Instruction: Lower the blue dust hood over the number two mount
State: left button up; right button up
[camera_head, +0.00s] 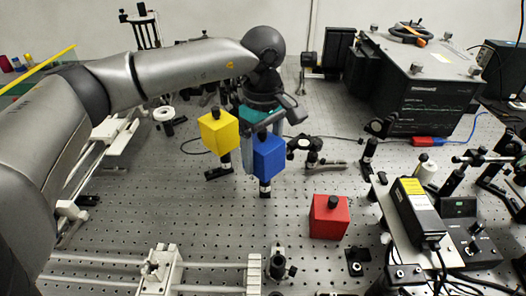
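The blue dust hood (269,157) is upright at the middle of the bench, with a dark knob on top. My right gripper is not in view.
A yellow hood (218,132) stands on a mount close left of the blue one. A teal hood (258,115) is partly hidden behind my gripper. A red hood (328,217) sits on the bench (215,225) at front right. Optics mounts (312,155) stand to the right.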

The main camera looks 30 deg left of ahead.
pick_arm(q)
jog(key=shift+o, duration=1)
notch_tip(320, 180, up, 15)
jog(key=shift+r+p, duration=0.15)
jog(key=shift+p, duration=0.6)
